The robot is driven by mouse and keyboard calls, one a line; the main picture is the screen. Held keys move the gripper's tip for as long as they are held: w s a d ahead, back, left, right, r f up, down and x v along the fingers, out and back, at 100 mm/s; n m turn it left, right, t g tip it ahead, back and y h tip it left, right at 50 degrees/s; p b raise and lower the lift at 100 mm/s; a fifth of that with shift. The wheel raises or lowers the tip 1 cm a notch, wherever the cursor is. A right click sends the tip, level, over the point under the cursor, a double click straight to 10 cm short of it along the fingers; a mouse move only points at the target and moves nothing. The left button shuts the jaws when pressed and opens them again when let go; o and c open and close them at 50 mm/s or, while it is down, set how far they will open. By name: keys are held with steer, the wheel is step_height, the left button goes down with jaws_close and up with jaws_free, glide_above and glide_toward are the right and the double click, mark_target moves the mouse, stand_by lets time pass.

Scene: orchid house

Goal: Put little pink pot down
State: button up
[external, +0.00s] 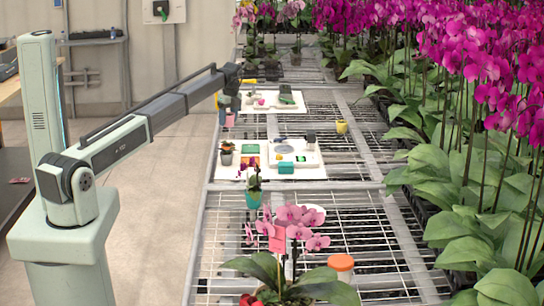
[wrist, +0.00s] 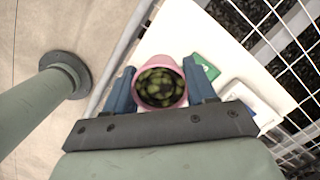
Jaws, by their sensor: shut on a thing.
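The little pink pot (wrist: 161,69) is upright between the two blue fingers of my gripper (wrist: 160,90) in the wrist view. Its round opening faces the camera and shows green and brown contents. My gripper is shut on it. In the external view, my gripper (external: 227,118) hangs by the left edge of the bench, and the pot (external: 231,120) shows as a small pink patch at the fingers. In the wrist view, a white board (wrist: 180,35) lies below the pot. The pot's base is hidden, so I cannot tell whether it touches anything.
A green piece (wrist: 208,66) and a white tray (wrist: 255,100) lie right of the pot. Two white boards with small items sit on the wire bench (external: 365,215). Potted orchids (external: 290,225) stand in front; tall orchids line the right.

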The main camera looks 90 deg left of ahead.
steer(key=w+d+m, duration=0.2)
steer(key=w+d, duration=0.7)
steer(key=w, duration=0.6)
steer(key=w+d+m, duration=0.2)
steer(key=w+d, duration=0.6)
steer(key=d, duration=0.3)
steer(key=w+d+m+t, duration=0.1)
steer(key=w+d, duration=0.6)
steer(key=d, duration=0.3)
steer(key=w+d+m, duration=0.2)
steer(key=w+d, duration=0.6)
steer(key=d, duration=0.3)
steer(key=s+d+m+t, duration=0.1)
steer(key=d+m, duration=0.4)
steer(key=d, duration=3.6)
steer(key=s+m, duration=0.2)
steer(key=s, duration=0.6)
steer(key=shift+w+d+f, duration=0.1)
steer(key=shift+d+f, duration=0.05)
steer(key=shift+f, duration=1.45)
steer(key=shift+w+d+f, duration=0.1)
steer(key=shift+f, duration=1.55)
steer(key=shift+w+d+f, duration=0.1)
steer(key=shift+d+f, duration=0.05)
steer(key=shift+f, duration=1.45)
